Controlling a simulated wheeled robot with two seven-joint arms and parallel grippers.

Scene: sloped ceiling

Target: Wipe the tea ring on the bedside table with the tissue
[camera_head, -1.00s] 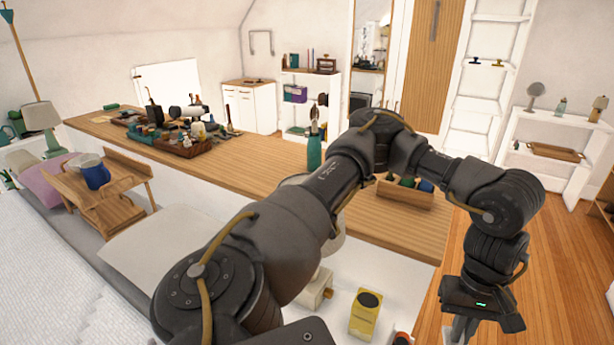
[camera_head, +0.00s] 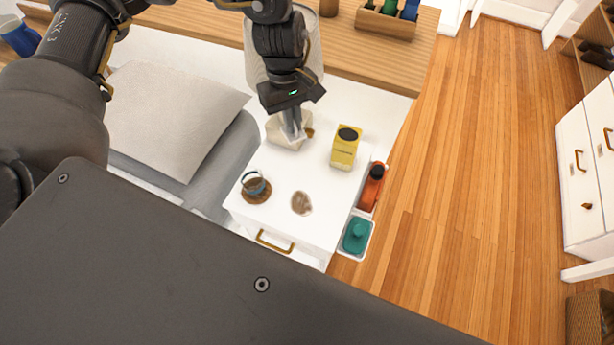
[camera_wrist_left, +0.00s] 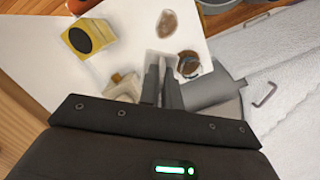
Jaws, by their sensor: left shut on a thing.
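The white bedside table (camera_head: 320,235) bears a brown tea stain (camera_head: 301,203) near its front, which also shows in the wrist view (camera_wrist_left: 167,23). A glass cup of tea (camera_head: 254,184) stands on a brown coaster left of the stain. My left gripper (camera_head: 294,136) points down at the back of the table, beside the lamp's pale base, behind the stain. In the wrist view its fingers (camera_wrist_left: 162,72) are close together on a thin, pale grey-white sheet, the tissue (camera_wrist_left: 160,57). The tissue is hard to make out in the head view. My right gripper is not in view.
A yellow box with a dark top (camera_head: 345,148) stands at the table's back right. A lamp with a pale base (camera_head: 280,133) is close beside the gripper. A red bottle (camera_head: 372,187) and teal container (camera_head: 356,236) hang at the right side. The bed is left.

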